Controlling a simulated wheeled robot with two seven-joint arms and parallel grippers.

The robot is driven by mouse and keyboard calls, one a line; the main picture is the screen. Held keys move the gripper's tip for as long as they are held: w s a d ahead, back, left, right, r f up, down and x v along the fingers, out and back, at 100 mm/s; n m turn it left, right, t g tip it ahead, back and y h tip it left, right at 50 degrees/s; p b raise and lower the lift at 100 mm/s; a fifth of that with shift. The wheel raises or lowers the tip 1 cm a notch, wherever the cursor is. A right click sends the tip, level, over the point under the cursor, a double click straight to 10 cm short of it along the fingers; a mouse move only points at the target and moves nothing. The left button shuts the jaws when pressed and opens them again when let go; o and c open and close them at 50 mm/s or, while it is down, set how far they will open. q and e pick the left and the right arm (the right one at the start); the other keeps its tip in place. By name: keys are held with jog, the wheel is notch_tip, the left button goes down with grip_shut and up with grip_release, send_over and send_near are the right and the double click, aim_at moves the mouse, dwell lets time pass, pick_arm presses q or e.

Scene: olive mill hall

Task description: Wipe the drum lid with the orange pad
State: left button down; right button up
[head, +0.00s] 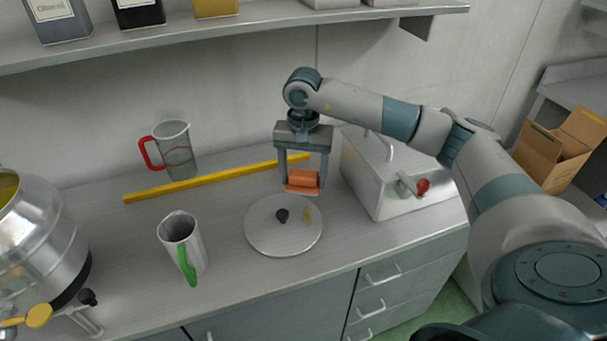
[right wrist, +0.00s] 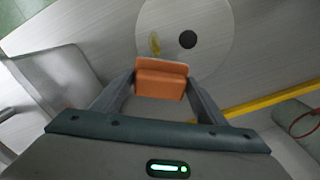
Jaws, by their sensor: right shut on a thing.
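The drum lid (head: 262,238) is a round pale grey disc lying on the counter, with a black knob (head: 282,215) near its middle. A yellowish smear (head: 307,216) lies on it right of the knob. The lid (right wrist: 210,50) and the smear (right wrist: 155,45) also show in the right wrist view. My right gripper (head: 303,184) is shut on the orange pad (head: 302,180) and holds it at the lid's far edge; the pad (right wrist: 160,80) appears apart from the smear. Whether the pad touches the lid I cannot tell. My left gripper is not in view.
A yellow bar (head: 215,178) lies behind the lid. A metal jug with a green handle (head: 182,240) stands left, a clear jug with a red handle (head: 178,150) behind. A grey box with a red-knobbed lever (head: 385,185) stands right. A steel drum (head: 45,235) is far left.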

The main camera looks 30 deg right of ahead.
aim_at(304, 188)
jog(key=shift+f+b, duration=0.55)
jog(key=shift+f, duration=1.8)
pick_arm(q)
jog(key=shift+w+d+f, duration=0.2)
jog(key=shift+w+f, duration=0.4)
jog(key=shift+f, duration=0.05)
pick_arm(e)
jog(key=shift+f, duration=0.4)
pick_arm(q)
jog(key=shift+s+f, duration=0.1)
pick_arm(e)
jog(key=shift+f, duration=0.1)
pick_arm(q)
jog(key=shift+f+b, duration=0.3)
jog(key=shift+b, duration=0.2)
pick_arm(e)
jog(key=shift+f, duration=0.3)
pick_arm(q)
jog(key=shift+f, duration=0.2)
pick_arm(e)
jog(key=shift+s+d+f, duration=0.1)
jog(key=shift+d+f, duration=0.05)
jog(key=shift+f, duration=0.15)
